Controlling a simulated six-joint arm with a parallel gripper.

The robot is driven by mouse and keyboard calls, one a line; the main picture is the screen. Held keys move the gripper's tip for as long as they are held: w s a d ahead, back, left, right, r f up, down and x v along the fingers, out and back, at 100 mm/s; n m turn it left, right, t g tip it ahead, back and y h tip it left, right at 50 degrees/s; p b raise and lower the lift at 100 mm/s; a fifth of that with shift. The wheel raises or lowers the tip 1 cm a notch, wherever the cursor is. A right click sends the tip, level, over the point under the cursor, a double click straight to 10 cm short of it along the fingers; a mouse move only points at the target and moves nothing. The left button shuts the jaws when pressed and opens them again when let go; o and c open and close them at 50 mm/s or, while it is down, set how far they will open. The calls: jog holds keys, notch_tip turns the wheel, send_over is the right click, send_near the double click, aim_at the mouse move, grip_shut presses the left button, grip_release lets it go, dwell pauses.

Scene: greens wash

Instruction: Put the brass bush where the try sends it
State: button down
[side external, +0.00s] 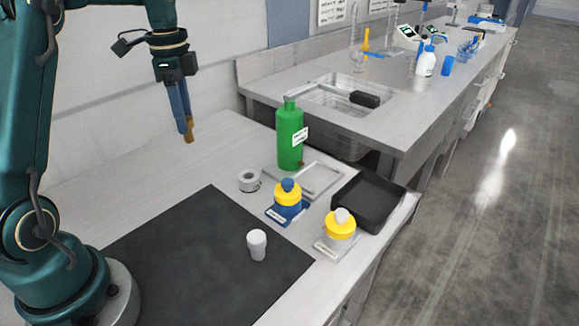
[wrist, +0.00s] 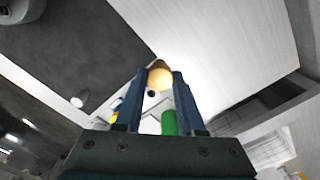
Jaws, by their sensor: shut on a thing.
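My gripper (side external: 185,122) is shut on the brass bush (side external: 189,135) and holds it high above the bench, with clear air below. In the wrist view the bush (wrist: 160,75) sits between the two blue fingertips. Two yellow ring-shaped pieces stand at the bench's right side. One has a blue knob and a blue base (side external: 287,196); the other has a white knob and a pale base (side external: 340,228). Both bases carry labels too small to read. A white, cup-like plug (side external: 257,245) stands upright on the dark mat (side external: 190,260).
A green bottle (side external: 290,138) stands at the back, beside a shallow pale tray (side external: 317,179). An empty-looking black tray (side external: 368,200) is at the right edge. A sink counter (side external: 400,120) lies beyond.

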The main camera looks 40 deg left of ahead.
jog(key=s+d+r+n, duration=0.1)
jog(key=s+d+n, duration=0.1)
jog(key=d+n, duration=0.4)
jog(key=s+d+r+n, duration=0.2)
jog(key=d+n, duration=0.1)
jog(key=d, duration=0.5)
jog(key=s+a+f+n, duration=0.2)
jog(key=s+a+n, duration=0.3)
jog(key=a, duration=0.5)
jog(key=s+a+f+n, duration=0.1)
jog(key=s+a+n, duration=0.35)
jog(key=a, duration=0.45)
jog(key=shift+w+d+f, duration=0.9)
jog(key=shift+w+f, duration=0.6)
jog(key=shift+f, duration=0.35)
jog(key=shift+w+d+f, duration=0.95)
jog(key=shift+w+f, duration=0.6)
jog(key=shift+f, duration=0.35)
jog(key=shift+w+d+f, duration=0.9)
jog(key=shift+w+f, duration=0.6)
jog(key=shift+f, duration=0.35)
